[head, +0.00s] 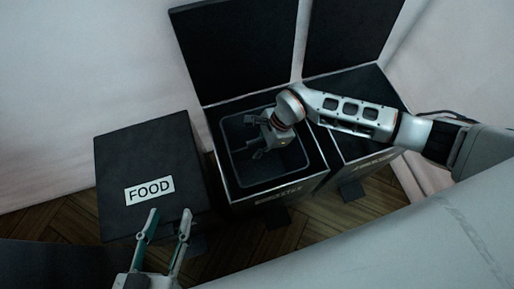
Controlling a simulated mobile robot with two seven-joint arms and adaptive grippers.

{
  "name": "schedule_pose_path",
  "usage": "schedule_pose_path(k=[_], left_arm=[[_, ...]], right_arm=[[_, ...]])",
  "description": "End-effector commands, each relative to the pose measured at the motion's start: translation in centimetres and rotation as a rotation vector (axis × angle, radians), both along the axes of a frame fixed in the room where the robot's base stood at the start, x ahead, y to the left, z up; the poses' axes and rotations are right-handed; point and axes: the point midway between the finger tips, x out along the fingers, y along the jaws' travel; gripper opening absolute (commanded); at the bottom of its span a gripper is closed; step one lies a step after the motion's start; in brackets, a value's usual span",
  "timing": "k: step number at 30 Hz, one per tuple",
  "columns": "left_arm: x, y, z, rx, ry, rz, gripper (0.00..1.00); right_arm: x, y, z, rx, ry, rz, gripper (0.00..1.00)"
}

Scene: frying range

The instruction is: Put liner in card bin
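My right gripper (253,137) hangs over the mouth of the open middle bin (238,190), with its fingers spread apart and nothing visible between them. The middle bin's front label is too oblique and dim to read, so I cannot tell whether it is the card bin. A thin rounded rim (228,150) lines the bin's dark inside. I cannot make out a separate loose liner. My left gripper (169,213) is open and empty, low in front of the closed bin marked FOOD.
The closed FOOD bin (150,160) stands at the left. The middle bin's raised lid (235,50) leans at the back. Another bin (372,88) with a raised lid (350,30) stands at the right, partly behind my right arm. Wooden floor (285,232) shows in front.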

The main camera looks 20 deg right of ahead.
Motion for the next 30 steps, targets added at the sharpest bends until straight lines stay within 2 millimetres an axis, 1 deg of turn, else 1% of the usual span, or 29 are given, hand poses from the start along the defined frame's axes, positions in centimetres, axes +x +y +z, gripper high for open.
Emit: schedule_pose_path(k=[1, 5, 8, 17, 20, 23, 26, 30], left_arm=[[0.1, 0.0, 0.1, 0.000, -0.003, 0.001, 0.40], [0.0, 0.0, -0.2, 0.002, 0.002, 0.000, 0.40], [-0.1, 0.1, -0.4, 0.003, 0.007, 0.001, 0.40], [-0.4, 0.2, -0.6, 0.006, 0.014, 0.003, 0.40], [-0.3, 0.2, -0.5, 0.008, 0.012, 0.002, 0.40], [0.0, 0.3, 0.2, 0.017, -0.002, 0.001, 0.40], [0.2, 0.6, 0.6, 0.039, -0.012, -0.002, 0.40], [-0.2, 1.3, -0.1, 0.086, 0.005, -0.012, 0.40]], right_arm=[[0.2, 0.0, 0.2, 0.001, -0.004, -0.001, 0.00], [0.2, 0.0, 0.1, 0.001, -0.003, 0.000, 0.00], [0.1, 0.0, 0.0, 0.000, -0.002, 0.000, 0.22], [0.1, 0.0, 0.0, 0.000, -0.002, 0.000, 0.22], [0.1, 0.0, 0.4, 0.001, -0.003, 0.000, 0.22], [0.4, -0.5, 1.6, -0.001, -0.010, 0.000, 0.22], [0.6, -1.2, 3.5, -0.001, -0.015, 0.000, 0.22], [0.7, -2.3, 6.4, -0.002, -0.018, 0.000, 0.22]])
